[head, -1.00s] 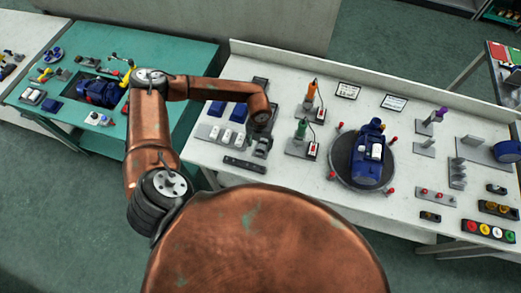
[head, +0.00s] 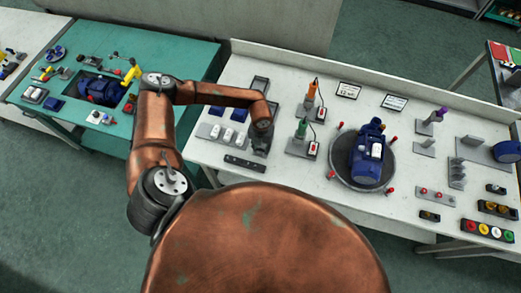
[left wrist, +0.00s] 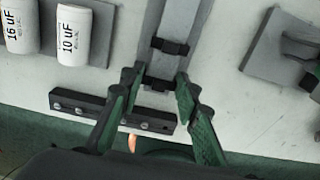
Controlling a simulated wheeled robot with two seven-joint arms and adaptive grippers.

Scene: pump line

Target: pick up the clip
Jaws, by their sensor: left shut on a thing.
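A small black clip (left wrist: 159,82) sits on a grey rail (left wrist: 180,22) in the left wrist view, between the fingertips of my left gripper (left wrist: 157,84). The gripper is shut on this clip. A second black clip (left wrist: 170,46) is on the rail just beyond it. In the head view my left gripper (head: 261,142) is low over the front left of the white table, and it hides the clip there. My right gripper is not in view.
A dark bar with holes (left wrist: 80,103) lies beside the left finger. Green and orange tools (head: 301,130) and a blue pump (head: 368,160) on a round plate stand farther right.

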